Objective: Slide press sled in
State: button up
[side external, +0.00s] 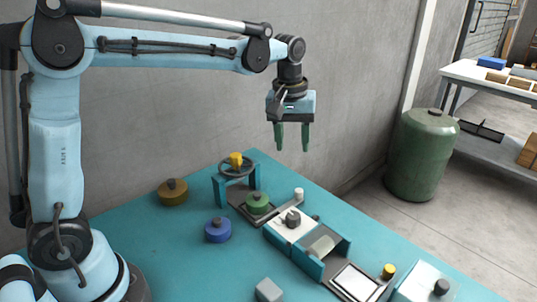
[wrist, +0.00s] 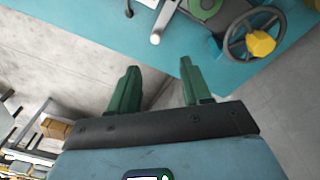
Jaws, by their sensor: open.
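The press (side external: 221,188) is a blue frame with a dark handwheel (side external: 237,168) and yellow knob on top, at the table's far end. A dark flat tray, apparently the press sled (side external: 240,209), lies in front of the frame, partly out of it. A round green piece (side external: 257,203) sits on it. A pale upright knob (side external: 298,193) stands right of it; the wrist view shows a pale-tipped rod (wrist: 157,34) beside the green piece (wrist: 205,6). My gripper (side external: 292,143) is open and empty, high above the table's far right edge. Its green fingers also show in the wrist view (wrist: 158,72).
Brown (side external: 172,192) and blue (side external: 217,229) knobbed pieces stand on the teal table (side external: 150,240). A white box with a dark knob (side external: 291,219), a blue-sided chute (side external: 322,250), a framed white pad (side external: 355,282) and a grey block (side external: 269,290) stand nearer. The grey wall is behind.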

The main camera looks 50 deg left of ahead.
aim_at(299, 190)
jog(key=shift+n+g, duration=0.6)
jog(key=shift+n, duration=0.2)
jog(key=w+f, duration=0.1)
jog(key=f, duration=0.3)
jog(key=w+f, duration=0.1)
jog(key=f, duration=0.4)
jog(key=w+f, duration=0.1)
jog(key=f, duration=0.4)
jog(key=shift+d+f, duration=0.1)
jog(key=shift+d, duration=0.1)
grip_shut()
